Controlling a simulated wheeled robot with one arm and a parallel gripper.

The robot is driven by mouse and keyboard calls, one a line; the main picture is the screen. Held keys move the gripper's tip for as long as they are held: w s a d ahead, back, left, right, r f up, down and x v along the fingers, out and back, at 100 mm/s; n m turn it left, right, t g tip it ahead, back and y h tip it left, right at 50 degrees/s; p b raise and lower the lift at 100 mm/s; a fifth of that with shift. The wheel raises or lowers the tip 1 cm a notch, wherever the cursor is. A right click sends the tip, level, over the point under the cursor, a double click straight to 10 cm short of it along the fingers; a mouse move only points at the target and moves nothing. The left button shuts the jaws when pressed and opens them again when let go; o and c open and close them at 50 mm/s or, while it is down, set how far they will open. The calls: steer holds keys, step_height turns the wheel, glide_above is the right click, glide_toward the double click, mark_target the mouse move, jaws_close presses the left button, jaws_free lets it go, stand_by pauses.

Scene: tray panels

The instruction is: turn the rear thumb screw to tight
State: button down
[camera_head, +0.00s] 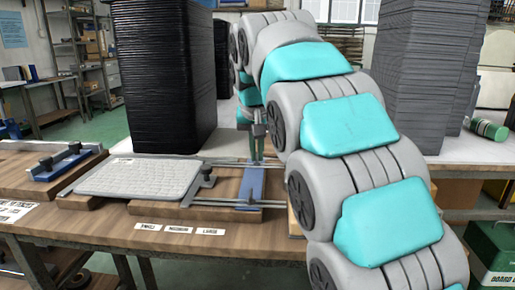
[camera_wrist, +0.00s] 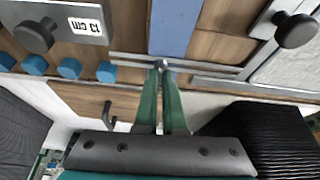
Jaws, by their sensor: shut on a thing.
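The rear thumb screw (camera_wrist: 162,64) is a small grey piece on a thin metal rod at the end of the blue bar, mostly hidden by my fingertips. My gripper (camera_wrist: 160,70) is shut on it, its two green fingers meeting at the screw. In the head view my gripper (camera_head: 257,155) points down at the rear end of the blue bar (camera_head: 251,184). The blue bar also shows at the top of the wrist view (camera_wrist: 175,25). I cannot tell from these views how tight the screw is.
The grey panel (camera_head: 140,178) lies left of the blue bar, with a black knob (camera_wrist: 295,30) beside it. Another black knob (camera_wrist: 35,37) stands by a "13 cm" label. Blue pegs (camera_wrist: 70,68) line up nearby. A tall black stack (camera_head: 165,75) stands behind.

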steer(key=shift+m, duration=0.3)
steer(key=c, duration=1)
jaws_free()
steer(key=shift+p+v, duration=0.35)
steer(key=shift+v, duration=3.55)
steer(key=shift+a, duration=0.1)
